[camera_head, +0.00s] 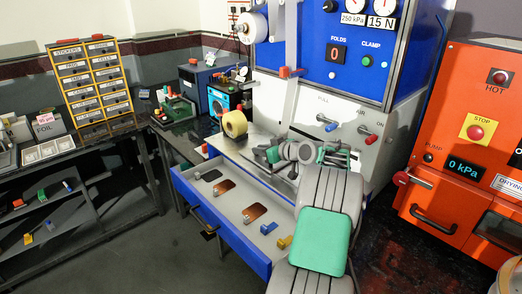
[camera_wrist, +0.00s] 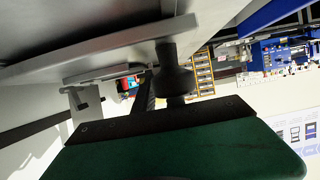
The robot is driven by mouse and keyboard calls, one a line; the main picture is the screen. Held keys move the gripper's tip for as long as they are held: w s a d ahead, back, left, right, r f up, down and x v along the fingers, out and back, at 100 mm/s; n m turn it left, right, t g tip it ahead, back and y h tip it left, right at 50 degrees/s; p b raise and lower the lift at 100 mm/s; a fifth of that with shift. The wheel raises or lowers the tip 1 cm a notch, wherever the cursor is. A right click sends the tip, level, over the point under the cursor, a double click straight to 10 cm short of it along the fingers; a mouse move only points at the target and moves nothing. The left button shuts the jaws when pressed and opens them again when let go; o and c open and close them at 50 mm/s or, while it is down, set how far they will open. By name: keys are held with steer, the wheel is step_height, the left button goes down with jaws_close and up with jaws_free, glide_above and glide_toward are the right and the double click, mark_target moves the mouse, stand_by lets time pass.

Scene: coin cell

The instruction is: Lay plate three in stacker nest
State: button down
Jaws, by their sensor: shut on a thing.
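My gripper (camera_head: 285,154) is over the pale deck of the stacking machine (camera_head: 333,47), at the end of my grey arm with green pads. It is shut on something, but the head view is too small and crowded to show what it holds. In the wrist view a dark green body with a black bar fills the bottom, and the held thing cannot be made out. Several dark and copper-coloured plates (camera_head: 255,212) lie in the open blue-fronted drawer (camera_head: 236,233) below the deck. The stacker nest is not clearly visible behind my gripper.
A yellow roll (camera_head: 234,123) stands at the deck's left side. An orange oven (camera_head: 463,140) stands at the right. The open drawer juts out in front; floor to its left is clear.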

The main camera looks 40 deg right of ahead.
steer(key=shift+f, duration=0.1)
stand_by(0.3)
steer(key=c, duration=1.3)
jaws_free()
steer(key=shift+s, duration=0.1)
steer(key=b+v, duration=0.1)
steer(key=v, duration=0.6)
steer(key=shift+s, duration=0.3)
steer(key=w+a+r+g+y+p, duration=0.1)
steer(key=a+g, duration=0.2)
steer(key=a, duration=1.1)
steer(key=w+a+g+p, duration=0.1)
steer(key=a+g+p, duration=0.15)
steer(key=a, duration=1.05)
steer(key=s+a+f+g, duration=0.1)
steer(key=s+a, duration=0.4)
steer(key=s, duration=0.2)
steer(key=s+a+f+g+h+p, duration=0.1)
steer(key=s+a+f+g, duration=0.1)
steer(key=s+a, duration=0.3)
steer(key=s+a+f+g, duration=0.1)
steer(key=s+a+g, duration=0.1)
steer(key=s+a, duration=0.3)
steer(key=shift+s+a+f, duration=0.1)
steer(key=shift+s+f, duration=0.05)
steer(key=shift+s, duration=0.9)
steer(key=shift+s+f, duration=0.1)
steer(key=shift+s, duration=0.9)
